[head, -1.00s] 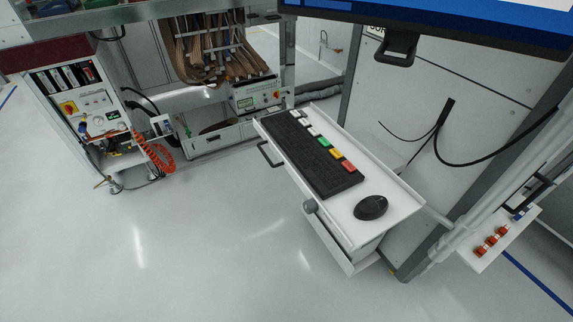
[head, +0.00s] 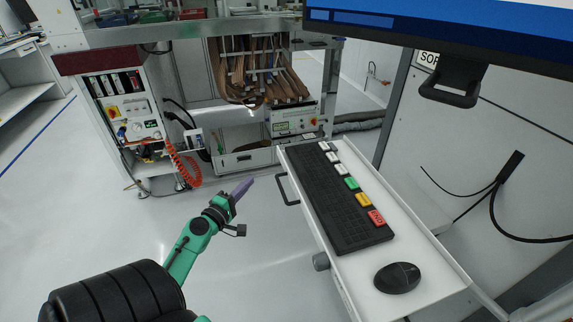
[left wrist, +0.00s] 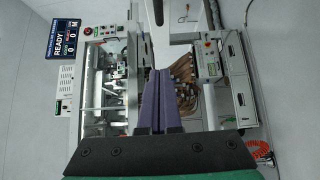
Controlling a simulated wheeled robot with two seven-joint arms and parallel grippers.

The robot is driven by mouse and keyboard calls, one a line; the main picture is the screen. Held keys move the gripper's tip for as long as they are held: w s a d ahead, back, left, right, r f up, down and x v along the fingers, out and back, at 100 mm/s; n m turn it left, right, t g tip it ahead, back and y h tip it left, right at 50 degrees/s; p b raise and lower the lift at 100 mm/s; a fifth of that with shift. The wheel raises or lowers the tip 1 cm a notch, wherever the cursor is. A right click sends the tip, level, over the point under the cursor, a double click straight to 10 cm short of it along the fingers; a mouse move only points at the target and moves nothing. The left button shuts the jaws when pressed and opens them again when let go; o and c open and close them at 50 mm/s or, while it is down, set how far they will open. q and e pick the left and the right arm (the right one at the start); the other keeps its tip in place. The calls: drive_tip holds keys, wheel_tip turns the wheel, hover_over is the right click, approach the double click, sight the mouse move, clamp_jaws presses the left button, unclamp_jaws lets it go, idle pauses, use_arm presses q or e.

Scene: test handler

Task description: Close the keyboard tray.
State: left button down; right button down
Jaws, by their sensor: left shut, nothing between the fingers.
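The white keyboard tray (head: 355,278) stands pulled out from the grey cabinet at the right of the head view. It carries a black keyboard (head: 338,205) with white and coloured keys and a black mouse (head: 397,278). My right gripper does not show.
A monitor (head: 450,30) hangs above the tray at the upper right. A black cable (head: 495,195) hangs on the grey panel. A test bench with brown cables (head: 250,70) and an orange coiled hose (head: 183,165) stands behind. The floor left of the tray is clear.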

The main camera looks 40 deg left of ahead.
use_arm(q)
drive_tip(key=p, duration=0.2)
approach(281, 158)
drive_tip(key=w+a, duration=0.3)
drive_tip(key=shift+w+d+f+p, duration=0.1)
drive_tip(key=shift+w+d+p, duration=0.2)
drive_tip(key=shift+w, duration=0.25)
drive_tip(key=shift+w+d+p, duration=0.25)
drive_tip(key=shift+w, duration=0.3)
drive_tip(key=shift+w+d+f, duration=0.1)
drive_tip(key=shift+w+d, duration=0.15)
drive_tip(key=shift+w, duration=0.05)
